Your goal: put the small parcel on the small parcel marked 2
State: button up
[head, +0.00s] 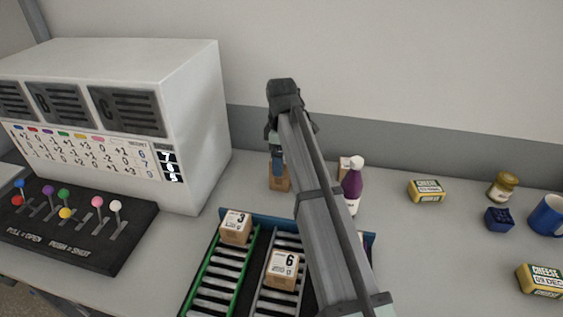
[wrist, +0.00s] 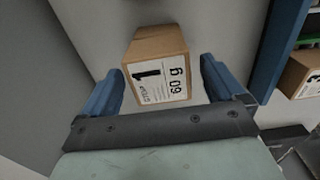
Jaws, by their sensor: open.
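I cannot see a parcel clearly marked 2.
Parcels marked 3 (head: 236,227) and 6 (head: 283,269) sit on roller lanes in a blue-edged rack (head: 228,213). A purple bottle (head: 352,188) stands right of the arm. A white machine (head: 195,120) and lever panel (head: 110,240) are left. Cheese packs (head: 426,191) lie right.

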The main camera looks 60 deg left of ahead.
notch_tip(320, 180, up, 10)
dwell(0.4)
